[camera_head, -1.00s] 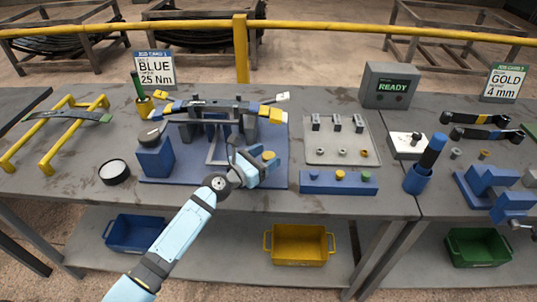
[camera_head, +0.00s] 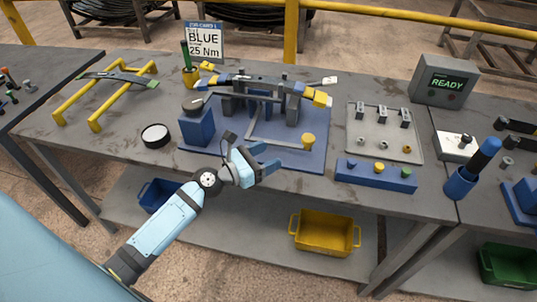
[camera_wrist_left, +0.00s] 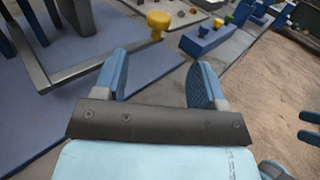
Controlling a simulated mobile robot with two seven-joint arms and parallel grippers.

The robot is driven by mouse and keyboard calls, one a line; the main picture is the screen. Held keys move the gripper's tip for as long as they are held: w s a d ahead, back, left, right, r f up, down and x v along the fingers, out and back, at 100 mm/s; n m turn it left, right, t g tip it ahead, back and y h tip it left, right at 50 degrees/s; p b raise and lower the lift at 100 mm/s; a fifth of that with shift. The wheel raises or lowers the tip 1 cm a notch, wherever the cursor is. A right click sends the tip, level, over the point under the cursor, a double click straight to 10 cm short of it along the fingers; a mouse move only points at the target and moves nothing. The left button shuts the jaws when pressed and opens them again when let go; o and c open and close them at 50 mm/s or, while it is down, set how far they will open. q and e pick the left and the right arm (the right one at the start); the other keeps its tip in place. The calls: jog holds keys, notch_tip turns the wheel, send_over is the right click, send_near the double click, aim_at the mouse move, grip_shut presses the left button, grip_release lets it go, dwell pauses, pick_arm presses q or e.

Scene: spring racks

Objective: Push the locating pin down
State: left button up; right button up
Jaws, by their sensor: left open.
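The locating pin appears to be the yellow-topped knob (camera_head: 308,140) near the front right of the blue fixture plate (camera_head: 318,160). It stands upright, and its head also shows in the left wrist view (camera_wrist_left: 158,22), beyond my fingers. My left gripper (camera_head: 275,158) is open and empty at the front edge of the plate, to the left of the knob and apart from it. In the left wrist view its two blue fingers (camera_wrist_left: 162,64) are spread, with nothing between them.
A leaf spring (camera_head: 265,88) lies clamped on the fixture behind. A blue block with coloured buttons (camera_head: 375,175) and a grey tray (camera_head: 412,148) stand right of the plate. A round black-rimmed disc (camera_head: 156,135) lies left. A yellow bin (camera_head: 323,235) is below.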

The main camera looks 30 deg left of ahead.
pick_arm(q)
jog(key=m+g+h+p, duration=0.2)
jog(key=m+g+p, duration=0.3)
jog(key=g, duration=0.3)
send_near(307, 138)
jog(key=shift+n+t, duration=0.3)
jog(key=shift+t, duration=0.1)
jog(key=x, duration=1)
jog(key=shift+d+f, duration=0.2)
jog(key=shift+f, duration=0.15)
